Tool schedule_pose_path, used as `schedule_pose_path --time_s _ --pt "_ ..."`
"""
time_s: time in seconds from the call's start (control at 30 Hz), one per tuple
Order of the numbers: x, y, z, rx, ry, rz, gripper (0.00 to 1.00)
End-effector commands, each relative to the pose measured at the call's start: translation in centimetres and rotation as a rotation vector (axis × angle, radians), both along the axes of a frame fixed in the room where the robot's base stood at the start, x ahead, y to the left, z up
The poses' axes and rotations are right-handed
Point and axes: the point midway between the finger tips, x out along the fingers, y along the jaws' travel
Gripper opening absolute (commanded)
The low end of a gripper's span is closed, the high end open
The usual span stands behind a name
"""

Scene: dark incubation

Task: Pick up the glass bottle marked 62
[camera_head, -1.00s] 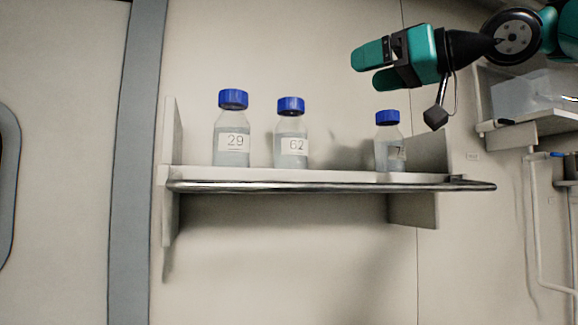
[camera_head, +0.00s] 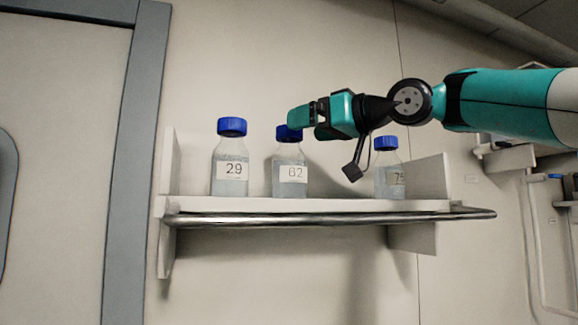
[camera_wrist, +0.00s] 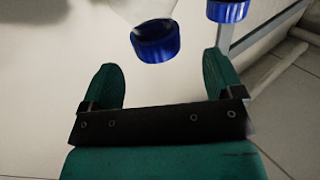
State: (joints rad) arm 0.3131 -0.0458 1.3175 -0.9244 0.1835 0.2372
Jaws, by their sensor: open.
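The glass bottle marked 62 (camera_head: 290,177) stands upright in the middle of the shelf, with clear liquid and a blue cap. My gripper (camera_head: 298,120) is at cap height in the head view and partly covers that cap. In the wrist view my gripper (camera_wrist: 161,72) is open, its green fingers apart with nothing between them. A blue-capped bottle (camera_wrist: 157,40) lies just beyond the fingertips, roughly centred on the gap. Its label is not visible there, but it appears to be bottle 62.
Bottle 29 (camera_head: 230,174) stands left of it and bottle 75 (camera_head: 387,180) to the right, below my arm. A second blue cap (camera_wrist: 228,10) shows right in the wrist view. A metal rail (camera_head: 330,218) runs along the front of the shelf (camera_head: 330,205).

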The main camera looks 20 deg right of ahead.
Motion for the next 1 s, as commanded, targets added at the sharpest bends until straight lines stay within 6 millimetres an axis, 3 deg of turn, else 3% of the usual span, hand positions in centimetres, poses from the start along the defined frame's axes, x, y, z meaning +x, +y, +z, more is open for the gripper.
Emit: schedule_pose_path --time_s 0.43,0.73,1.0 --pt "4.4 2.6 0.4 0.001 0.003 0.003 0.86" --pt "4.9 2.8 0.0 0.0 0.0 -0.001 0.86" --pt "4.9 2.8 0.1 0.0 0.0 0.0 0.27"
